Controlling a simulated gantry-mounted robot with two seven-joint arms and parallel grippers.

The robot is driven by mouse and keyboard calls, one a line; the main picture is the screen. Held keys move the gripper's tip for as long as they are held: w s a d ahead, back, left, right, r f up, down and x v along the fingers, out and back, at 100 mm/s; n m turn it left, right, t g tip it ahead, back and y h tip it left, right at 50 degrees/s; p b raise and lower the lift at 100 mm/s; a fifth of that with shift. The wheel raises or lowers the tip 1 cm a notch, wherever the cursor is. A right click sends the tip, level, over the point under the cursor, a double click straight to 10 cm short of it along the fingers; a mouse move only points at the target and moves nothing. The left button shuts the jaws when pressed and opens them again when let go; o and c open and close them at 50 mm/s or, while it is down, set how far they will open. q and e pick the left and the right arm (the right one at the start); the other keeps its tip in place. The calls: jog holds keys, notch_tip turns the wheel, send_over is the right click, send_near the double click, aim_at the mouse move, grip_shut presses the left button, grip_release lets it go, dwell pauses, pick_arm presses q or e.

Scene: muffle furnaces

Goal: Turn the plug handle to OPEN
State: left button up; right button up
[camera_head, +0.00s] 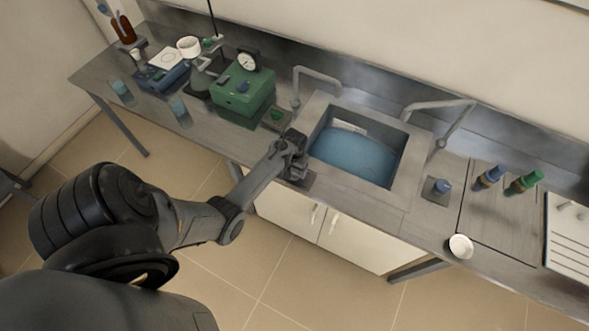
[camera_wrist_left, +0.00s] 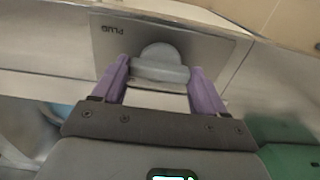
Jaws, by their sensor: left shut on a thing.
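The plug handle (camera_wrist_left: 160,66) is a rounded grey knob on a grey metal plate (camera_wrist_left: 108,45). In the left wrist view the plate's PLUG lettering appears upside down. My left gripper (camera_wrist_left: 160,88) has its two purple fingers on either side of the knob and is shut on it. In the head view my left gripper (camera_head: 291,160) is at the front left of the sink, and it hides the knob. Part of the plate shows below it in the head view (camera_head: 303,181). I cannot read an OPEN mark. My right gripper is in neither view.
The sink basin (camera_head: 352,158) holds blue water, with a faucet (camera_head: 318,80) behind it and another (camera_head: 440,115) to its right. A green box with a gauge (camera_head: 243,92) stands left of the sink. A white bowl (camera_head: 460,246) and bottles (camera_head: 524,181) are at the right.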

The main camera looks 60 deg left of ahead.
pick_arm(q)
jog(key=m+p, duration=0.3)
jog(key=shift+r+m, duration=0.15)
jog(key=shift+m, duration=0.25)
jog(key=m+p, duration=0.1)
jog(key=m, duration=0.3)
jog(key=shift+a+m+p, duration=0.1)
jog(key=shift+m+p, duration=0.2)
jog(key=shift+p, duration=0.1)
jog(key=m, duration=0.4)
jog(key=shift+m, duration=0.3)
jog(key=m, duration=0.4)
jog(key=shift+f+m, duration=0.2)
jog(key=shift+m, duration=0.2)
jog(key=o, duration=1.1)
jog(key=shift+c, duration=0.2)
jog(key=shift+r, duration=0.1)
